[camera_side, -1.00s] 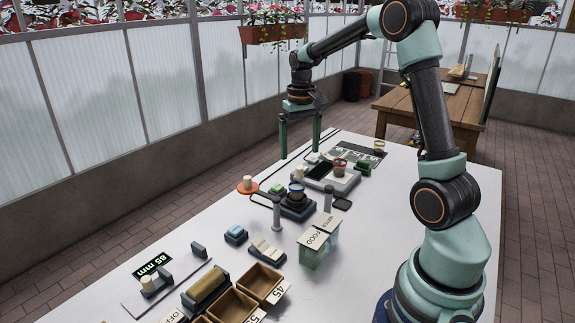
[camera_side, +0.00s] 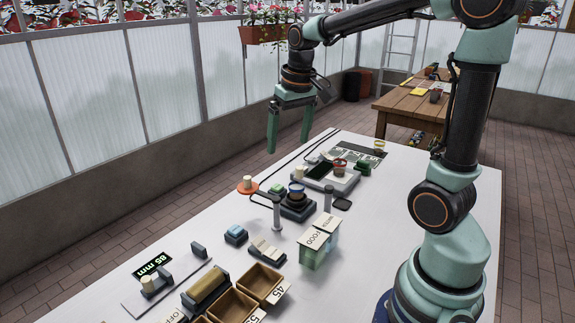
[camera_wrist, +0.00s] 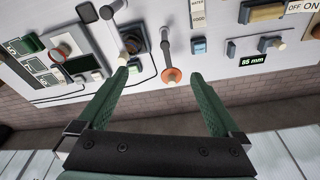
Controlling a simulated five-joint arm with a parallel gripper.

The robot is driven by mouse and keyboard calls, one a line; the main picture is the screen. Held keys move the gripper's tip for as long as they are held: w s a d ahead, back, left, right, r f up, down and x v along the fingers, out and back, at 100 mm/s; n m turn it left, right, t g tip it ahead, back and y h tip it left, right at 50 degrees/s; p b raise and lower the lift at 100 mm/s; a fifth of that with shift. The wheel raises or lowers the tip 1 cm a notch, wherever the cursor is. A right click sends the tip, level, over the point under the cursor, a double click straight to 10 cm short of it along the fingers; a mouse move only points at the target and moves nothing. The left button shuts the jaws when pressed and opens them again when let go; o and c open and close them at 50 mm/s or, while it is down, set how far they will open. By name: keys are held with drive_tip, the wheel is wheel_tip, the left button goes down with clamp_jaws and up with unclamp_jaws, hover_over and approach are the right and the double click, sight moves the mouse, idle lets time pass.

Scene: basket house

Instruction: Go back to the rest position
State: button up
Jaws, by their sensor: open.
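My gripper (camera_side: 289,125) has two long green fingers that are spread apart with nothing between them. In the side view it hangs in the air above the far left edge of the white table (camera_side: 400,200). The wrist view also shows my open gripper (camera_wrist: 160,95), its fingers reaching toward the table edge. The orange disc with a pale knob (camera_side: 247,185) lies below and in front of the gripper in the side view, apart from it. In the wrist view the orange disc (camera_wrist: 172,76) appears beyond the gap between the fingers.
A small pot (camera_side: 340,166) stands on a pale device. A dark blue-rimmed bowl (camera_side: 296,190) sits on a black stand. Water and food boxes (camera_side: 315,245), wooden bins (camera_side: 262,282) and an 85 mm display (camera_side: 152,265) stand nearer. A wooden table (camera_side: 415,105) is behind.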

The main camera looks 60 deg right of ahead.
drive_tip(key=s+a+n+t, duration=0.3)
drive_tip(key=s+a, duration=0.5)
drive_tip(key=a, duration=0.2)
drive_tip(key=shift+a+n+y, duration=0.3)
